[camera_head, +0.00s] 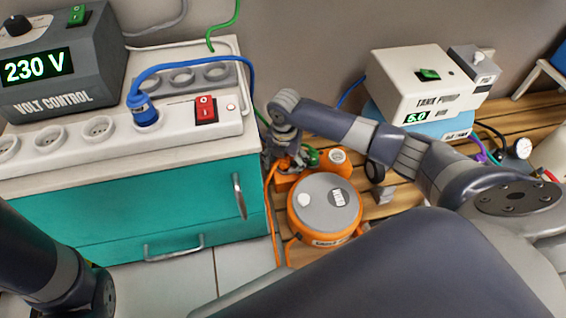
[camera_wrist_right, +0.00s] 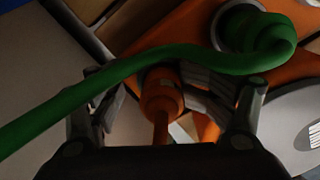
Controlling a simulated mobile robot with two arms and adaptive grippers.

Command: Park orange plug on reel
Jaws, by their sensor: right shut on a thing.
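The orange reel (camera_head: 325,236) with a grey top stands on the wooden slats right of the teal cabinet. An orange block with sockets (camera_head: 337,157) joins it at the back. My right gripper (camera_head: 286,160) is down at the left end of this block. In the right wrist view the orange plug (camera_wrist_right: 161,92) sits between the fingers of my right gripper (camera_wrist_right: 170,105), its orange cord running toward the palm. A green plug (camera_wrist_right: 262,35) is seated in a socket beside it. Whether the orange plug touches a socket is hidden. My left gripper is out of view.
A green cable (camera_wrist_right: 100,85) crosses close over the plug in the wrist view. The teal cabinet (camera_head: 120,215) carries a power strip (camera_head: 90,150) with a blue plug (camera_head: 144,110) and the volt control box (camera_head: 62,75). A tank pump (camera_head: 425,85) stands behind right.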

